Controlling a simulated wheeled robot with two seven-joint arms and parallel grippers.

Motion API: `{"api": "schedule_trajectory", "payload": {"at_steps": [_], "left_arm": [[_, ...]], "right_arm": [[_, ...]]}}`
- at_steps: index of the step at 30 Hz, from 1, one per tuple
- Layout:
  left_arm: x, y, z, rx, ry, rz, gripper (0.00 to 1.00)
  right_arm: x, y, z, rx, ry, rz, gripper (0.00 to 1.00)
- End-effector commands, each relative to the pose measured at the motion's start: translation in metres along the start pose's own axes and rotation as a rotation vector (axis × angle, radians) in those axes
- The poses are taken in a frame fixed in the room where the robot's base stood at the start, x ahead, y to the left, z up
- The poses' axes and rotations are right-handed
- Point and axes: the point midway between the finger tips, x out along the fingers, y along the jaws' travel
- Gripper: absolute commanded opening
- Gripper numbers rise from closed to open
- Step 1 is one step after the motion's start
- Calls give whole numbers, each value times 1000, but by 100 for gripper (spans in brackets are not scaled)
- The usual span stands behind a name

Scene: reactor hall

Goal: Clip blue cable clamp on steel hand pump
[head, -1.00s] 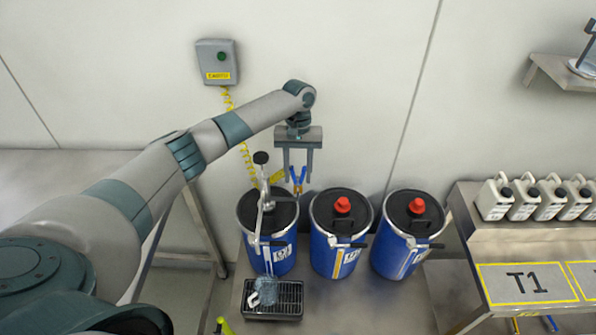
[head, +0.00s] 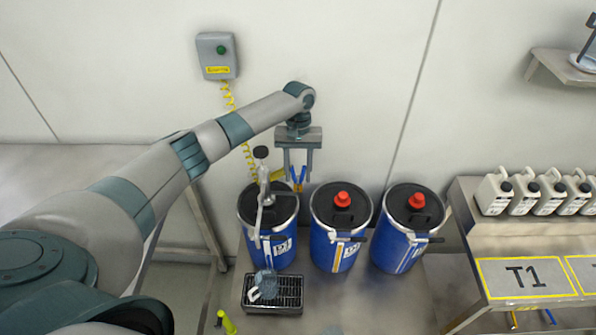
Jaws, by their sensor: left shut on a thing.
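The steel hand pump (head: 266,198) stands upright on the left blue drum, its black knob at the top and its spout over a black grated tray. My left gripper (head: 298,178) points down, just right of the pump's upper part and above the gap behind the left and middle drums. It is shut on the blue cable clamp (head: 300,181), which shows small between and below the fingers with a bit of orange. A yellow piece (head: 278,174) lies between the clamp and the pump. The clamp appears apart from the pump. My right gripper is not in view.
Left drum (head: 266,240), middle drum (head: 340,245) and right drum (head: 405,240) stand in a row; two have red caps. A grey wall box (head: 216,55) has a coiled yellow cord (head: 230,100). The black tray (head: 284,303) is in front. White jugs (head: 524,190) stand on the right.

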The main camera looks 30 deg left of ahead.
Motion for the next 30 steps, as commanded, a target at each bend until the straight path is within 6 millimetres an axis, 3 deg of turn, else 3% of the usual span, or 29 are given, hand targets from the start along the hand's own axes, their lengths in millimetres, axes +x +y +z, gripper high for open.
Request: {"api": "schedule_trajectory", "payload": {"at_steps": [30], "left_arm": [[-1,0,0,-2,-1,0,26]], "right_arm": [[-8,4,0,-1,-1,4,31]]}}
